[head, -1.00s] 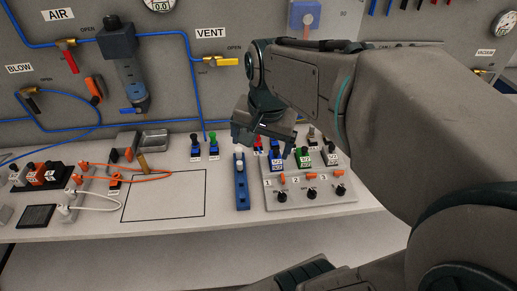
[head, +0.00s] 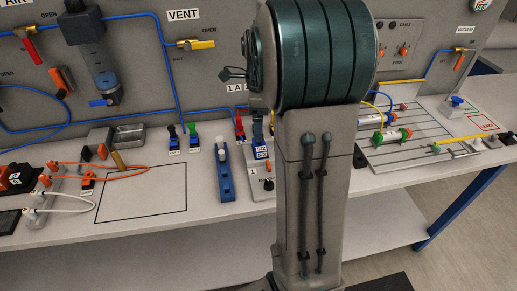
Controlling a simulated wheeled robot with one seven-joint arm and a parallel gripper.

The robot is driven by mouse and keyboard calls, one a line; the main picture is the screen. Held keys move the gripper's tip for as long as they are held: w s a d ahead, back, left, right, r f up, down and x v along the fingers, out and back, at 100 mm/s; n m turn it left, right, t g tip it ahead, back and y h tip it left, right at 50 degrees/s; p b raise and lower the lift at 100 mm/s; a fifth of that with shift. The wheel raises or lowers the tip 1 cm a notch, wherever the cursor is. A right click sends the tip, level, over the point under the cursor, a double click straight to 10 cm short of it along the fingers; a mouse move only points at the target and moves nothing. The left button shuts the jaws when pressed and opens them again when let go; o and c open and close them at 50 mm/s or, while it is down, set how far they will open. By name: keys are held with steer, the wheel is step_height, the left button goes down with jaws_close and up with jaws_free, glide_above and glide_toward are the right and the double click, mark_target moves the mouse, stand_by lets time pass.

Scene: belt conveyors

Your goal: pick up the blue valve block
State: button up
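A blue valve block (head: 261,150) with white label marks and a dark lever stands on the small grey panel, just left of my upright arm. Two small blue blocks, one with a black lever (head: 174,141) and one with a green lever (head: 194,141), stand on the bench further left. My arm covers the right part of the panel. Only a dark edge of my wrist seems to show left of the arm's upper end; my gripper's fingers are hidden, so I cannot tell whether they hold anything.
A long blue holder with a white knob (head: 226,178) stands left of the panel. An outlined empty area (head: 140,200) lies left of that, beside orange cables. A metal tray (head: 128,135) is at the back. A slotted plate with cylinders (head: 410,140) lies on the right.

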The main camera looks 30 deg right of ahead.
mark_target(259, 144)
steer(key=f, duration=0.8)
steer(key=shift+w+f+p, duration=0.2)
steer(key=shift+f+p, duration=0.15)
steer(key=shift+f, duration=0.05)
steer(key=shift+d, duration=0.1)
steer(key=c, duration=1.2)
